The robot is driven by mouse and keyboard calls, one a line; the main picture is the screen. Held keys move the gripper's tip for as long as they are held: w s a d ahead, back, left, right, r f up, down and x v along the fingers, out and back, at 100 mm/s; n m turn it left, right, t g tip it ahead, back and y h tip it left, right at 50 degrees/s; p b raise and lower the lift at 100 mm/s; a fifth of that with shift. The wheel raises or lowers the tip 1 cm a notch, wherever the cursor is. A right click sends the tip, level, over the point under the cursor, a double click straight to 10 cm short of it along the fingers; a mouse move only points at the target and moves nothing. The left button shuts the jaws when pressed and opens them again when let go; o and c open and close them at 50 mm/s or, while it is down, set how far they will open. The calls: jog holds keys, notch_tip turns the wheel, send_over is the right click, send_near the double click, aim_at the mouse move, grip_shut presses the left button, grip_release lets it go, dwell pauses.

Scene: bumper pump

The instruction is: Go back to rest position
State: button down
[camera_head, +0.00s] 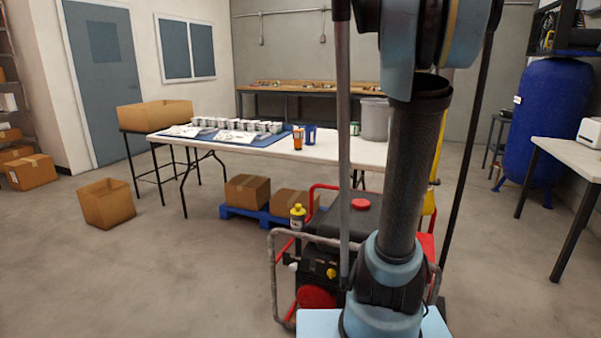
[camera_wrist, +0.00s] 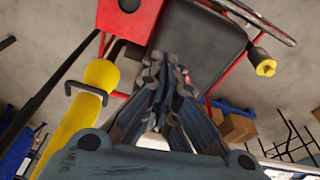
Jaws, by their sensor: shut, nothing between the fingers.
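My gripper (camera_wrist: 166,62) shows in the wrist view with its two dark fingers together at the tips, shut and empty. It is in front of the red and black machine, apart from it as far as I can tell. The machine's black top (camera_wrist: 208,40) lies beyond the fingertips, with a red part (camera_wrist: 125,18) beside it. In the head view the machine's black top (camera_head: 338,212) with a red cap stands in front of the table, partly hidden by my arm. My gripper is out of the head view.
A long white table (camera_head: 345,152) holds cups, a blue mat and a grey bin (camera_head: 375,120). A yellow-topped item (camera_head: 297,215) is at the machine's left. Boxes (camera_head: 247,192) sit on a blue pallet. A blue tank (camera_head: 545,120) stands right. Floor at left front is clear.

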jog(key=s+a+f+n, duration=0.1)
jog(key=s+a+f, duration=0.6)
jog(key=s, duration=0.4)
jog(key=s+a+f+n, duration=0.1)
jog(key=s+a+f, duration=0.5)
jog(key=s+f, duration=0.4)
jog(key=shift+s+a+f+n+y, duration=0.3)
jog(key=shift+s+a+n, duration=0.1)
jog(key=shift+s, duration=0.65)
jog(key=shift+w+f, duration=0.15)
jog(key=shift+w, duration=0.35)
